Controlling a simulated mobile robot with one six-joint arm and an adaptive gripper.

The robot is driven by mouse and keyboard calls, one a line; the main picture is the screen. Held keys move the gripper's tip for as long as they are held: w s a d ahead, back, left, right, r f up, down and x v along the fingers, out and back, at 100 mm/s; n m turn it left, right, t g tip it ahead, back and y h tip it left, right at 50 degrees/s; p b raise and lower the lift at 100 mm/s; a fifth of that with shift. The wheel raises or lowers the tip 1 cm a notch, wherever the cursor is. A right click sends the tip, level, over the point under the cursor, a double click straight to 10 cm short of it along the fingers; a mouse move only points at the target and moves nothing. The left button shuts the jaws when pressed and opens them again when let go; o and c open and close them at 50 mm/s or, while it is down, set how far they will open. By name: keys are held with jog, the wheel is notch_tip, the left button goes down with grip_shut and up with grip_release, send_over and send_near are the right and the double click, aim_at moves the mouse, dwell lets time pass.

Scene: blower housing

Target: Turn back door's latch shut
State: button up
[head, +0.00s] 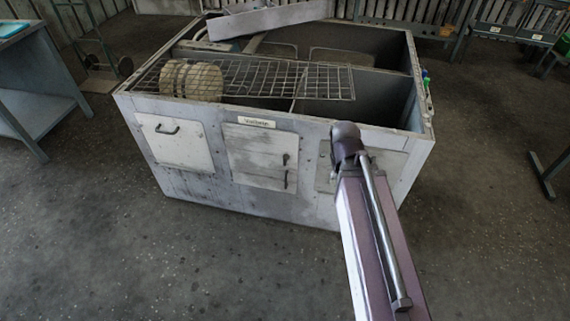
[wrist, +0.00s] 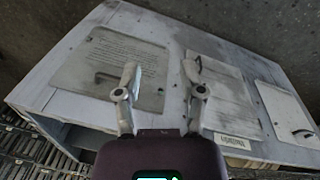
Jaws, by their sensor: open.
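The blower housing (head: 330,205) is a worn grey box with three doors in its front wall. The left door (head: 175,150) has a dark bar handle. The middle door (head: 250,165), under a white label, has two dark fittings (head: 286,170) at its right edge. The right door (head: 395,168) is partly hidden behind my arm. None is marked as the back door. My gripper (wrist: 160,82) is open and empty in the wrist view, fingers spread before the housing. Its left finger overlaps a door with printed text (wrist: 110,62); a dark handle (wrist: 198,66) shows by the right fingertip.
A wire grid (head: 290,78) with a stack of round discs (head: 192,80) lies over the housing's open top. A loose panel (head: 268,18) rests at its back rim. A bench (head: 35,85) stands at left. The floor in front is clear.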

jog(key=w+f+n+t+h+b, duration=0.35)
jog(key=w+f+n+b, duration=0.35)
jog(key=f+b, duration=0.4)
jog(key=n+t+b, duration=1.3)
jog(key=n+b, duration=1.2)
jog(key=b, duration=0.7)
send_near(285, 165)
notch_tip(285, 165, up, 3)
jog(key=s, duration=0.3)
jog(key=shift+w+a+f+p, duration=0.1)
jog(key=shift+a+f+p, duration=0.05)
jog(key=shift+a+p, duration=0.2)
jog(key=shift+w, duration=0.15)
jog(key=x, duration=1.3)
jog(key=shift+w+a, duration=0.1)
jog(key=shift+w, duration=0.2)
grip_shut()
